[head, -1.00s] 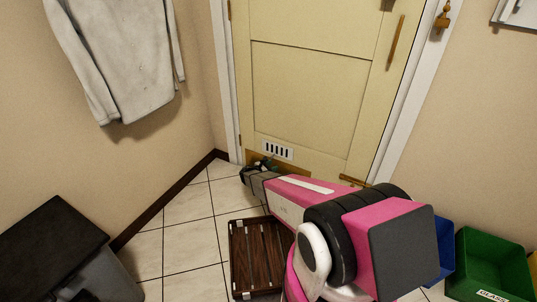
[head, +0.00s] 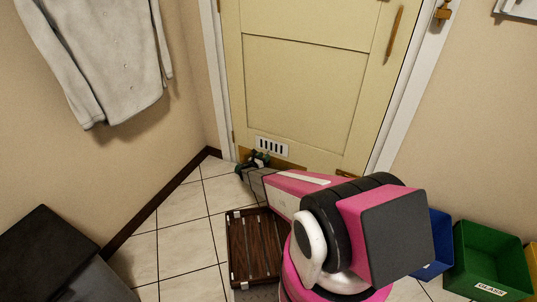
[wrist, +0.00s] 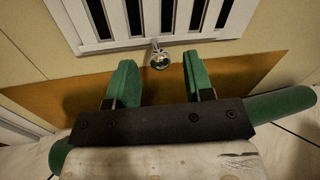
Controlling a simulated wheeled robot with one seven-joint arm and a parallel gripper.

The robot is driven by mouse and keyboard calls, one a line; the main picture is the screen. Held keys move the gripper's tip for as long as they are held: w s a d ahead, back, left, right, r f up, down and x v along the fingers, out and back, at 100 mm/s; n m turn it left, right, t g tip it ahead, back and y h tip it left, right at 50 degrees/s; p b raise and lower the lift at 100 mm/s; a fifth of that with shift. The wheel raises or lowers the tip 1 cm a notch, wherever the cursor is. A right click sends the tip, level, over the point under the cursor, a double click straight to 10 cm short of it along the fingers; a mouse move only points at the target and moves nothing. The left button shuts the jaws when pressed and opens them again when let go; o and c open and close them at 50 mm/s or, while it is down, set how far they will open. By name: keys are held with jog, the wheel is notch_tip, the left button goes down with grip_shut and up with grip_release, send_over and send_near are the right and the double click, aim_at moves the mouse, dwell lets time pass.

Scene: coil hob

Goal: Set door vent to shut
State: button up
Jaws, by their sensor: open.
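The white door vent (head: 272,147) is low on the cream door (head: 305,95). In the wrist view the vent (wrist: 165,20) fills the top, with dark slots showing between its white bars. A small round metal knob (wrist: 160,59) sticks out at its lower edge. My gripper (head: 259,159) is low beside the vent in the head view. In the wrist view my gripper (wrist: 158,78) is open, its two green fingers apart and empty. The knob appears just beyond the fingertips, in line with the gap; I see no contact.
A brass-coloured kick plate (wrist: 265,85) runs below the vent. A brown slatted wooden rack (head: 253,250) lies on the tiles. Blue (head: 436,240) and green (head: 490,258) bins stand at right, a dark bin (head: 45,250) at left. A pale coat (head: 95,60) hangs on the left wall.

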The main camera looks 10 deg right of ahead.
aim_at(273, 152)
jog(key=shift+x, duration=1.35)
grip_shut()
jog(key=shift+s+d, duration=0.7)
jog(key=shift+d, duration=0.15)
grip_release()
